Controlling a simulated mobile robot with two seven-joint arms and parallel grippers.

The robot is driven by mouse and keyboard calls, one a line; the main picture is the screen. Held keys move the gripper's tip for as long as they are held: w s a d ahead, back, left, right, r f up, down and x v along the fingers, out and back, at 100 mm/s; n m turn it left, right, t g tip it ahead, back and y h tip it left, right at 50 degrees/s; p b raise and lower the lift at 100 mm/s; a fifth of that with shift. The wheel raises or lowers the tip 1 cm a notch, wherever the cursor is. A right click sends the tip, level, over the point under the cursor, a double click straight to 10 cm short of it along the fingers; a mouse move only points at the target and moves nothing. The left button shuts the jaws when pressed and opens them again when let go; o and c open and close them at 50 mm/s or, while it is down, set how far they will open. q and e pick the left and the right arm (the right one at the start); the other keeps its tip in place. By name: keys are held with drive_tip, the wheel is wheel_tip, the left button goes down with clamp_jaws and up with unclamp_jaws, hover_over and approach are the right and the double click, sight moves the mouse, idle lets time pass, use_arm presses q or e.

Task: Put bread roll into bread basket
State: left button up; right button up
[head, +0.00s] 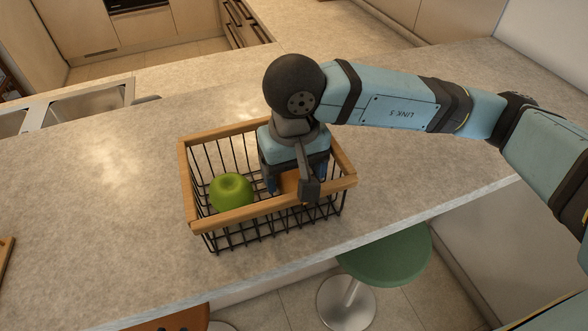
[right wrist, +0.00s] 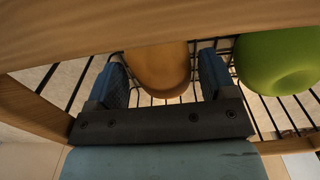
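The bread basket (head: 187,185), black wire with a wooden rim, stands on the counter. My right gripper (head: 297,186) points down into its right half, with blue fingers spread apart. The brown bread roll (head: 288,183) is inside the basket between these fingers, partly hidden by the gripper. In the right wrist view the roll (right wrist: 160,68) lies between the fingers (right wrist: 163,78), with a narrow gap showing at the right finger. A green apple (head: 231,191) sits in the basket's left half, and it also shows in the right wrist view (right wrist: 277,62). My left gripper is out of view.
The counter (head: 120,220) is clear to the left of the basket and behind it. A green stool (head: 388,257) stands below the counter's front edge. A sink (head: 90,103) is at the far left. A wooden item (head: 5,255) shows at the left edge.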

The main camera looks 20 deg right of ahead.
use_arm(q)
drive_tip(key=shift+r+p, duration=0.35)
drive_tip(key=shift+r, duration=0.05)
use_arm(e)
drive_tip(key=shift+r, duration=0.4)
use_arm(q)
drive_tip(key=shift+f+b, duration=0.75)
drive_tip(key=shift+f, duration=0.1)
use_arm(e)
wheel_tip(320, 180, up, 12)
drive_tip(key=shift+f, duration=0.2)
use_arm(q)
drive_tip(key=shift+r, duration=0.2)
